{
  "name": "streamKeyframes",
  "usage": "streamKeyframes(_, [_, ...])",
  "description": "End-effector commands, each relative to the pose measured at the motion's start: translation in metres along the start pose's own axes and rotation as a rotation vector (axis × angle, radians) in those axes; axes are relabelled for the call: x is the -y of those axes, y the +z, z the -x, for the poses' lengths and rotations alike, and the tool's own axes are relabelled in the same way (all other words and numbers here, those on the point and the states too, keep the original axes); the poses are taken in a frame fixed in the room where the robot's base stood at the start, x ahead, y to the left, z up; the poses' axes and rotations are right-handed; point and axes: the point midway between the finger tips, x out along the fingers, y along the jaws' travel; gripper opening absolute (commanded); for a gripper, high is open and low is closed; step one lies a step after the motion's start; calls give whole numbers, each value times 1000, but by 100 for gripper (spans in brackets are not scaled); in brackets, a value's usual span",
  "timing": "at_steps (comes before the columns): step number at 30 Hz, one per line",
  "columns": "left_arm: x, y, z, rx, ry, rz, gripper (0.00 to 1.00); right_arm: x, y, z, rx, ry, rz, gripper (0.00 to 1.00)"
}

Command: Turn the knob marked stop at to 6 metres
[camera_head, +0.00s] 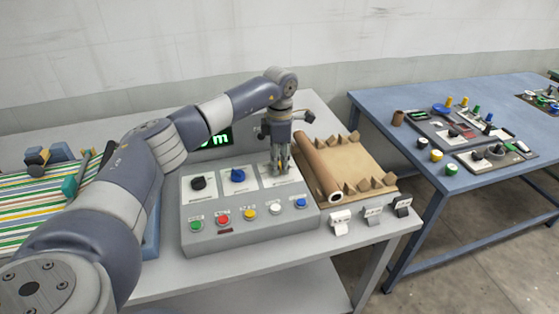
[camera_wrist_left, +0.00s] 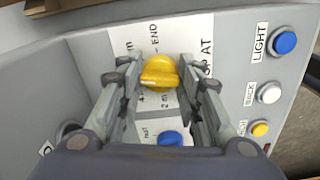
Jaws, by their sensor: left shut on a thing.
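The grey control box (camera_head: 250,234) stands on the table, with the yellow knob (camera_wrist_left: 160,73) on a white plate lettered "AT"; the rest of that label is hidden. The plate shows "END", "4" and "2 m" around the knob. A pale line on the knob points to the left, near the "4". My left gripper (camera_head: 281,168) comes down over this plate from above, and its fingers are shut on the yellow knob, one on each side. In the head view the gripper hides the knob. The green display (camera_head: 215,139) is mostly covered by my arm; only an "m" and part of a digit show.
A blue knob (camera_head: 238,175) and a black knob (camera_head: 199,183) sit left of the gripper. Several buttons line the box's front, including a blue one (camera_head: 301,203). A brown roll (camera_head: 318,168) lies close on the right. A blue table (camera_head: 440,190) stands beyond.

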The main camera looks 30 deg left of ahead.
Motion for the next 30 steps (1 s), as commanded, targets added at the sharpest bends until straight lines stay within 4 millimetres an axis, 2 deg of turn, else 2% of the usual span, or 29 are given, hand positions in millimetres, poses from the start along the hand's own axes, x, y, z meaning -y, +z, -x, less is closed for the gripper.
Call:
streamKeyframes(12, [-1,1,2,3,2,183,9,0,0,1,1,0,0,40])
streamKeyframes(28, [-2,1,2,3,3,205,9,0,1,1,0,0,0,40])
streamKeyframes(29, [-2,1,2,4,3,205,35,0,1,1,0,0,0,40])
streamKeyframes(30, [-2,1,2,4,3,205,44,0,1,1,0,0,0,40])
